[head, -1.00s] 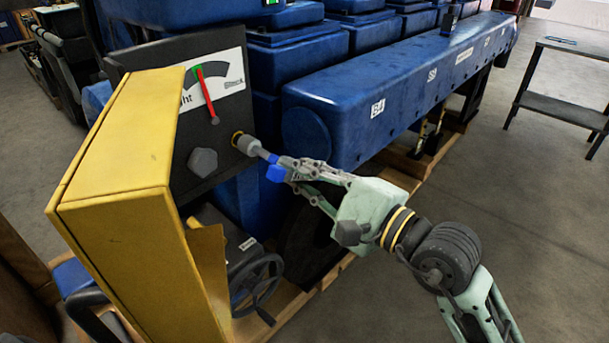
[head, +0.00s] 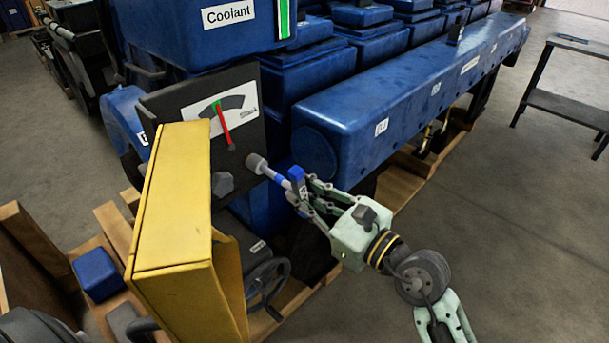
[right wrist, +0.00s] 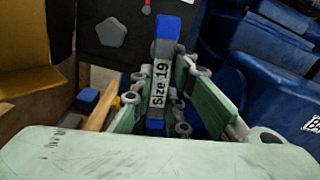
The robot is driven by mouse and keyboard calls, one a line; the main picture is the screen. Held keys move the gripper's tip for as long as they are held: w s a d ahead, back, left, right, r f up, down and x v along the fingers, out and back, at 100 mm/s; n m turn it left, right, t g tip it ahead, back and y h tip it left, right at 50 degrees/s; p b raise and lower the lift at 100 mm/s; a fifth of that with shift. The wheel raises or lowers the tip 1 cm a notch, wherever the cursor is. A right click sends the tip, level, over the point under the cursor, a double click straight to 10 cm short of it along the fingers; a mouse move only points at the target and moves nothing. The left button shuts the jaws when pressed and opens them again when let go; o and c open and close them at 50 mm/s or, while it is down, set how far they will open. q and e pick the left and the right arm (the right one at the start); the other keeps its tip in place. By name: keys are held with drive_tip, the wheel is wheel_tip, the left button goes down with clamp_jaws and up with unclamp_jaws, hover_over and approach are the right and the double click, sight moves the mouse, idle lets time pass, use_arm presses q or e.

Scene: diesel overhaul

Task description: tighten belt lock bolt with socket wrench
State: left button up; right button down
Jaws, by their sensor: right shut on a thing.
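The socket wrench has a grey shaft and socket (head: 257,163) and a blue handle (head: 297,180). My right gripper (head: 303,192) is shut on the wrench. In the right wrist view the wrench (right wrist: 161,88) stands between the green fingers, with its "Size 19" label facing the camera. The socket end is at the right part of the dark gauge panel (head: 247,133). The lock bolt is hidden, and I cannot tell whether the socket is seated on it. The gauge's red needle (head: 223,124) points near its green mark. My left gripper is not in view.
A yellow cover (head: 172,210) stands in front of the panel at left. A grey knob (head: 222,184) and a black handwheel (head: 267,284) are close by. The long blue engine housing (head: 400,105) is behind my right gripper. Open floor (head: 500,240) lies to the right.

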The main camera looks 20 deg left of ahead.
drive_tip(key=m+p, duration=0.7)
drive_tip(key=r+m+p, duration=0.1)
drive_tip(key=m+p, duration=0.2)
drive_tip(key=p, duration=0.1)
drive_tip(key=shift+m, duration=0.3)
drive_tip(key=shift+f+m, duration=0.35)
drive_tip(key=shift+m, duration=0.15)
drive_tip(key=shift+f, duration=0.15)
drive_tip(key=shift+n+b, duration=0.35)
drive_tip(key=shift+n, duration=0.05)
drive_tip(key=c, duration=2.3)
unclamp_jaws()
clamp_jaws()
